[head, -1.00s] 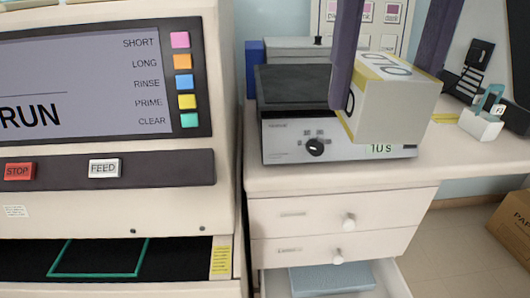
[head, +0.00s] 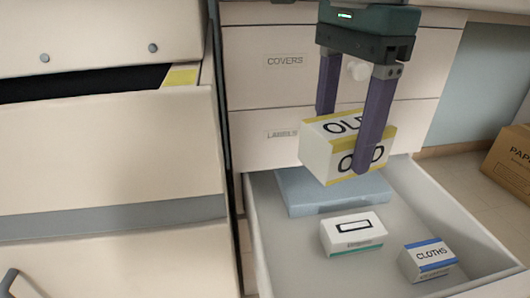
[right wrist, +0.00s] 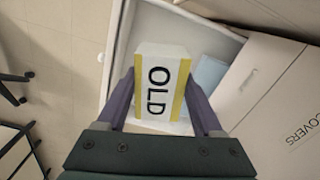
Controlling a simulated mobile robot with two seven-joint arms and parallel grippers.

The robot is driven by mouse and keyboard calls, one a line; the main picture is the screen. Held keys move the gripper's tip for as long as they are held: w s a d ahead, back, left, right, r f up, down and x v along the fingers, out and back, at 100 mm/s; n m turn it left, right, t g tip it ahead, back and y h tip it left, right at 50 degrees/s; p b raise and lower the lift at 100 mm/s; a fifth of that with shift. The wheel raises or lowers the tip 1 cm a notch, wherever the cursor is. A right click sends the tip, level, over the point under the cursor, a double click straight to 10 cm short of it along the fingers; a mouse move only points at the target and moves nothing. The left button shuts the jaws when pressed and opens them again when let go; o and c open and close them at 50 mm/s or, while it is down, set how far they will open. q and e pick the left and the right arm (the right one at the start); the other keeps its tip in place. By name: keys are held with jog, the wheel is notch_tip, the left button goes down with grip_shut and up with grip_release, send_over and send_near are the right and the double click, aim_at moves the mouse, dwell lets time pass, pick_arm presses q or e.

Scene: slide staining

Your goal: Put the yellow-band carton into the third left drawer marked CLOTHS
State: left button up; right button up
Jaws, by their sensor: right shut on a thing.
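The yellow-band carton (head: 330,163) is white with yellow bands and the word OLD on its faces. My right gripper (head: 350,125) is shut on it, one purple finger on each side, and holds it over the open drawer. The right wrist view also shows the carton (right wrist: 160,88) between the fingers (right wrist: 163,105). The open drawer (head: 470,232) is the third down, below the drawers labelled COVERS (head: 275,90) and LABELS (head: 255,140). Its own front label is not visible. My left gripper is not in view.
In the drawer lie a flat light-blue item (head: 300,195) at the back, a white carton with a green band (head: 352,234), and a blue-band carton marked CLOTHS (head: 428,260). The drawer's left front floor is bare. A cardboard box (head: 508,160) stands on the floor at right.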

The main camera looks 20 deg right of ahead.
jog(key=f+m+b, duration=0.1)
jog(key=f+b, duration=0.3)
jog(key=f, duration=0.5)
jog(key=f+m+b, duration=0.1)
jog(key=f+b, duration=0.4)
jog(key=f, duration=0.4)
jog(key=f+b, duration=0.5)
jog(key=f, duration=0.5)
jog(key=shift+d+m, duration=0.35)
jog(key=shift+m, duration=0.05)
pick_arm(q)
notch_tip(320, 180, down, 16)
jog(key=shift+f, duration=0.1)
pick_arm(e)
jog(key=shift+f, duration=0.15)
jog(key=o, duration=1.4)
jog(key=shift+c, duration=0.2)
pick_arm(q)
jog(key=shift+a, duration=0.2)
